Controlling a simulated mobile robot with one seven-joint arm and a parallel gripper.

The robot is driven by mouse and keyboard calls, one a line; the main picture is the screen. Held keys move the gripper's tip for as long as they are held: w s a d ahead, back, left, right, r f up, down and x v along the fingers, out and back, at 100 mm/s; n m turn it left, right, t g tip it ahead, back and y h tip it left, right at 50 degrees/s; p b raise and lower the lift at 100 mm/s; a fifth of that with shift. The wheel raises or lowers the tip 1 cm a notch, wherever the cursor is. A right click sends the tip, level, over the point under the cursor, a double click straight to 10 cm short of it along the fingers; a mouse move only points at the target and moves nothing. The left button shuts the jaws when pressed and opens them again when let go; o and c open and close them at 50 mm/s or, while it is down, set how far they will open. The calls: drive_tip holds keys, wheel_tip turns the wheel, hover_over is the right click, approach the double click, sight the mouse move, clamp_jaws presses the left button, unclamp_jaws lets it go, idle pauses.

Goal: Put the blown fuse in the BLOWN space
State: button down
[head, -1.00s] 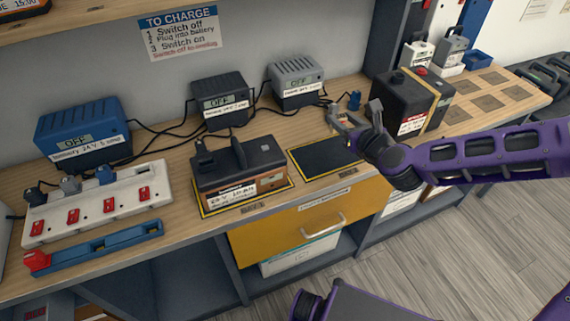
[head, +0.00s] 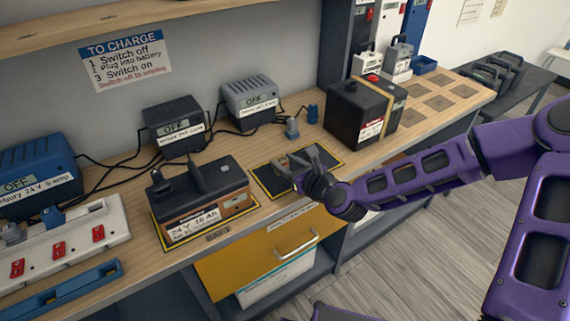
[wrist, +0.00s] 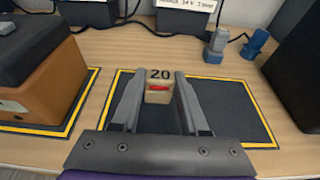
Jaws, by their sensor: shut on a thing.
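My gripper (head: 302,162) is over the black, yellow-edged mat (head: 325,158) on the bench. In the wrist view the gripper (wrist: 156,88) is shut on a small beige fuse (wrist: 158,97) marked 20, with a red part in its face. The fuse is upright between the fingertips and appears above the mat (wrist: 235,105); the exact gap is unclear. In the head view the fuse cannot be made out. No label reading BLOWN is legible in either view.
A battery (head: 205,195) sits on the mat to the left, and a tall black battery (head: 358,115) stands to the right. Grey (head: 292,129) and blue (head: 313,114) plugs stand behind the mat. Chargers line the wall. Brown squares (head: 440,102) mark the bench's far right.

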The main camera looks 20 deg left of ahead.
drive_tip(key=shift+f, duration=0.1)
drive_tip(key=shift+c, duration=2.1)
unclamp_jaws()
